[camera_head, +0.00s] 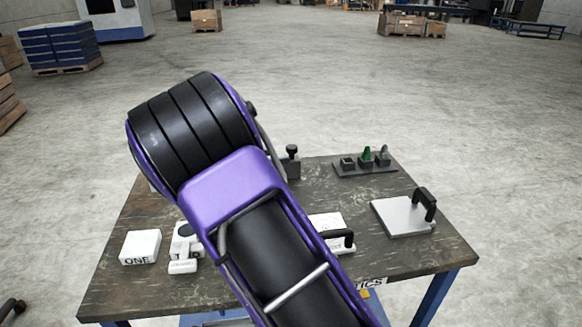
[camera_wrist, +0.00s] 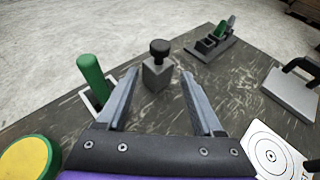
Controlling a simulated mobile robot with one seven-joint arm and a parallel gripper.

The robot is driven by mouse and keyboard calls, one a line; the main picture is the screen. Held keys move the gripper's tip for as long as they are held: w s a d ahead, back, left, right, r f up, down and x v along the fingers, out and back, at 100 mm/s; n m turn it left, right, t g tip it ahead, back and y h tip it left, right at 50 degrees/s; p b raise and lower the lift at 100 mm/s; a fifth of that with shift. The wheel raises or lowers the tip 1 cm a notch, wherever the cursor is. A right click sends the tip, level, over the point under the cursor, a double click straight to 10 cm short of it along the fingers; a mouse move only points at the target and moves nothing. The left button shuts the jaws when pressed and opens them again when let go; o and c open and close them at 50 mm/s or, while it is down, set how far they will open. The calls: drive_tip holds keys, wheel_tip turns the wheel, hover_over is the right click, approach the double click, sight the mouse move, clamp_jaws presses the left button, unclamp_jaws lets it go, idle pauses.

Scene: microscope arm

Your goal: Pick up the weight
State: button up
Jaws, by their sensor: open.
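The weight (camera_wrist: 157,73) is a grey block with a black round knob on top. It stands upright on the dark table, and its top also shows in the head view (camera_head: 292,163) beside my purple arm. In the wrist view my gripper (camera_wrist: 155,83) is open, with one grey finger to the left and one to the right of the weight's line. The weight appears ahead, near the fingertips, and I cannot tell whether it is between them. Nothing is held.
A green cylinder (camera_wrist: 91,76) stands in a holder left of the fingers, with a yellow-green disc (camera_wrist: 28,165) nearer. A rack with small pieces (camera_head: 365,167) is at the back. A plate with a black handle (camera_head: 402,215) is right. White blocks (camera_head: 141,246) sit front left.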

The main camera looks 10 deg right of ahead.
sight(290, 155)
drive_tip(key=b+x, duration=0.1)
drive_tip(key=x, duration=0.9)
drive_tip(key=shift+a, duration=0.1)
clamp_jaws()
drive_tip(key=shift+s+a, duration=0.1)
idle(1.0)
drive_tip(key=shift+r, duration=0.1)
